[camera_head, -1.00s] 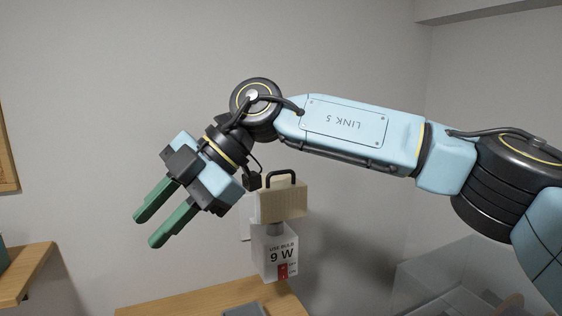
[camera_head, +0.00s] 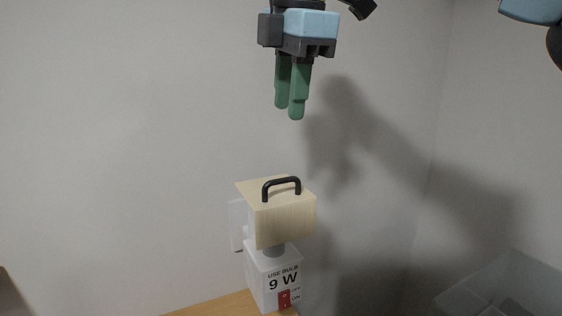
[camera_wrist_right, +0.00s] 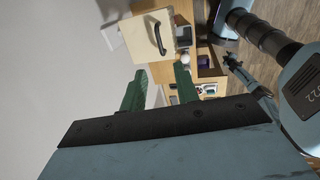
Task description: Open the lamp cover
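The lamp cover (camera_head: 286,218) is a pale wooden box with a black handle (camera_head: 281,186) on top. It sits over a white lamp base (camera_head: 270,277) marked "USE BULB 9 W", with a red switch. My right gripper (camera_head: 289,112) is above the cover, its green fingers pointing down, empty and clear of the handle. In the right wrist view, the fingers (camera_wrist_right: 160,70) are spread apart, with the cover (camera_wrist_right: 146,38) and its handle (camera_wrist_right: 158,38) beyond them. The bulb is hidden in the head view. My left gripper is not identifiable in either view.
The lamp stands on a wooden table (camera_head: 213,307) against a grey wall. A pale plate (camera_head: 236,224) is on the wall behind the cover. A clear bin (camera_head: 515,270) is at lower right. The air around the handle is free.

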